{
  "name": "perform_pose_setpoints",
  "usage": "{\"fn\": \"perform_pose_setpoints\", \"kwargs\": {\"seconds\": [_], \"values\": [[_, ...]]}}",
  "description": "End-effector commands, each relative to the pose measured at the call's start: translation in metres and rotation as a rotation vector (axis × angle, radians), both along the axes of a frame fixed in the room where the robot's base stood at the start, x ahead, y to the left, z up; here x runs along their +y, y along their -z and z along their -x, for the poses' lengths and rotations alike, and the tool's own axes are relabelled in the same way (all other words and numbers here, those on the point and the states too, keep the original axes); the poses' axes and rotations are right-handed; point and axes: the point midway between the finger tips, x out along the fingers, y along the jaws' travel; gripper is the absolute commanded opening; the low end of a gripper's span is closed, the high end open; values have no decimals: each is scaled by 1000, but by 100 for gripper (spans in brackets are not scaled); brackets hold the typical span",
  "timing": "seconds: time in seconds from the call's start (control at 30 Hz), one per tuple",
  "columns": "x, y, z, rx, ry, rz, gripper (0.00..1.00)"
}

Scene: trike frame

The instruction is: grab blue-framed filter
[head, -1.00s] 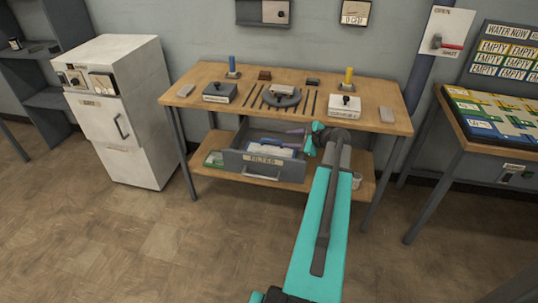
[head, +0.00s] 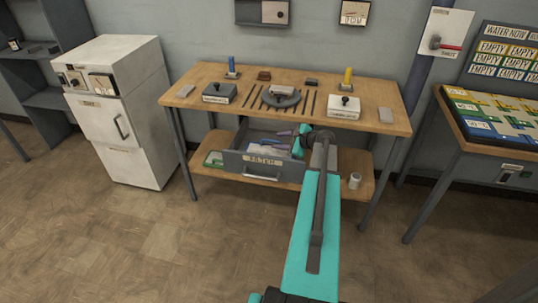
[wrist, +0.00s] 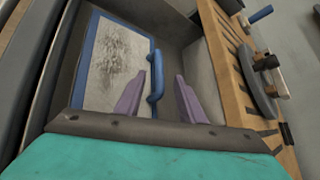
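The blue-framed filter (wrist: 108,66) lies in the open drawer, a grey speckled panel with a blue rim. Its blue handle (wrist: 155,78) sticks out toward my gripper in the wrist view. My gripper (wrist: 160,85) is open, with one purple finger on each side of the handle and gaps showing between them. In the head view my gripper (head: 290,135) is at the right side of the drawer (head: 228,161). The filter is small there and partly hidden by the drawer front and my arm.
The wooden workbench (head: 210,73) overhangs the drawer, with a round dark fixture (head: 281,96) and several blocks on top. A small white jar (head: 354,181) stands on the lower shelf right of my arm. A white cabinet (head: 127,110) stands at the left.

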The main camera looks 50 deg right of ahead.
Motion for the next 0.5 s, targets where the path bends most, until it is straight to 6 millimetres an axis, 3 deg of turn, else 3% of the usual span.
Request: {"fn": "perform_pose_setpoints", "kwargs": {"seconds": [0.2,0.5], "values": [[0,10,-18,0,0,0,36],[1,11,-20,0,-1,1,36]]}}
